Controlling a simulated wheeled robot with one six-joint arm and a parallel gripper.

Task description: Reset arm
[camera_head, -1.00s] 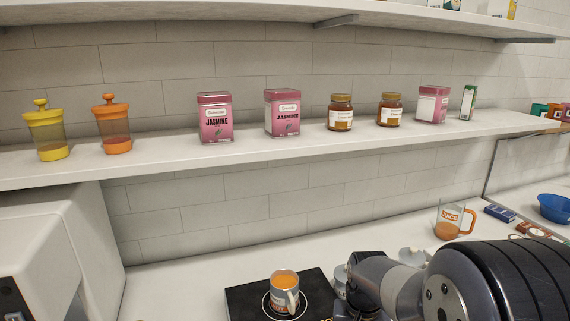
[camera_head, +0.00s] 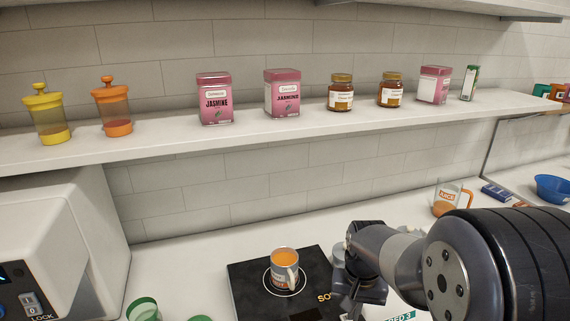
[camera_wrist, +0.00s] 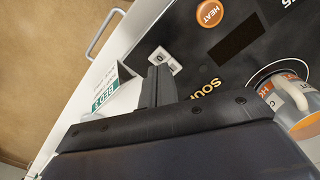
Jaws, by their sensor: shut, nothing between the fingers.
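My gripper (camera_wrist: 158,85) shows in the wrist view with its fingers together and nothing between them. It hangs over the front edge of the counter, beside the black hot plate (camera_wrist: 232,40). In the head view my arm comes in from the right, and the gripper end is low, just right of the hot plate (camera_head: 240,295). A grey mug (camera_head: 284,270) with orange liquid stands on the plate's ring. The mug (camera_wrist: 290,105) also shows at the right of the wrist view, apart from my gripper.
A shelf (camera_head: 165,142) above holds yellow and orange canisters, pink jasmine tins and honey jars. A white appliance (camera_head: 60,240) stands at the left. A juice jug (camera_head: 447,200) and a blue bowl (camera_head: 553,188) stand at the right.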

